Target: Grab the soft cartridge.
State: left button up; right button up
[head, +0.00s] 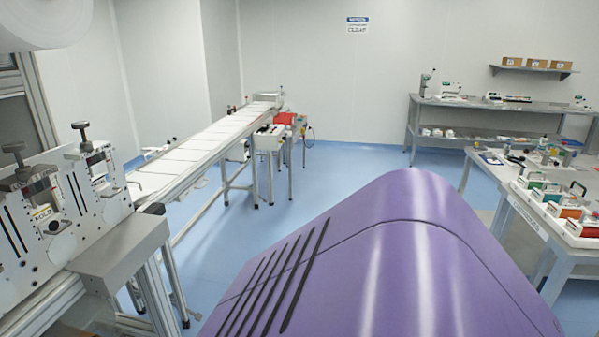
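Several cartridges with handles and coloured parts stand in a row on the right-hand table, among them a green one (529,184), an orange one (570,212) and a red one (583,229). Their labels are too small to read, so I cannot tell which is the soft cartridge. At the left, a unit marked FOLD (45,215) sits in the machine's metal plate. Neither of my grippers is in view.
The grey table (543,229) holding the cartridges stands at the right. The converter machine (110,255) fills the left, with a long conveyor (190,157) behind it. A steel bench (455,117) stands at the back right. Blue floor (345,175) is clear in the middle.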

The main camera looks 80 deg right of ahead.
aim_at(559, 211)
jog(key=i+l+z, duration=0.35)
jog(key=l+z, duration=0.2)
jog(key=l, duration=0.15)
jog(key=z, duration=3.95)
